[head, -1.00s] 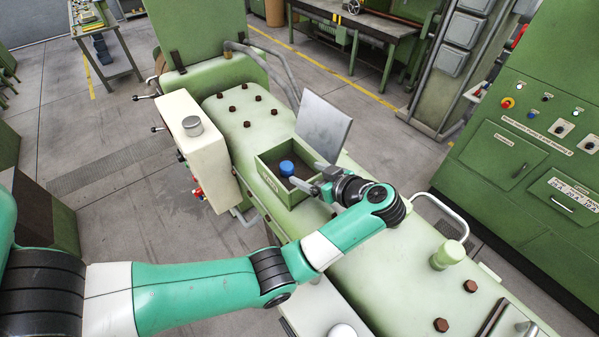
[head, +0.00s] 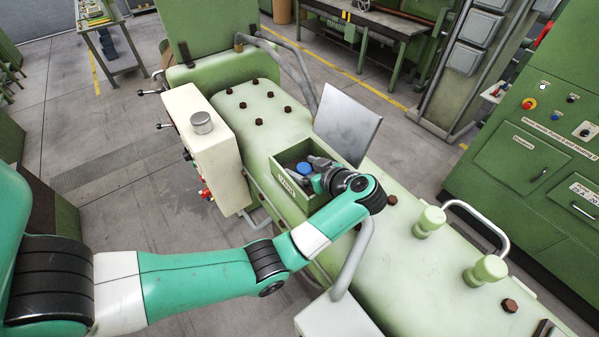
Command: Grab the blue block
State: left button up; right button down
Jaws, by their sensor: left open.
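The small round blue block (head: 303,168) lies inside a green open-topped bin (head: 277,178) on the pale green machine. My left gripper (head: 306,170) reaches into the bin from the right, low at the block. Its open fingers lie on either side of the block, one toward the back and one toward the front. Whether they touch it is too small to tell. Part of the bin's floor is hidden by the gripper. My right gripper is not in view.
A tilted grey plate (head: 346,122) stands up just behind the bin. A cream control box (head: 199,140) stands to the left. Brown bolts dot the machine top. Two pale green knobs (head: 430,220) and a rail are at the right.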

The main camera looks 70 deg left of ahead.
pick_arm(q)
jog(key=shift+d+r, duration=0.1)
jog(key=shift+d, duration=0.05)
jog(key=shift+c, duration=0.6)
grip_shut()
jog(key=shift+r, duration=0.1)
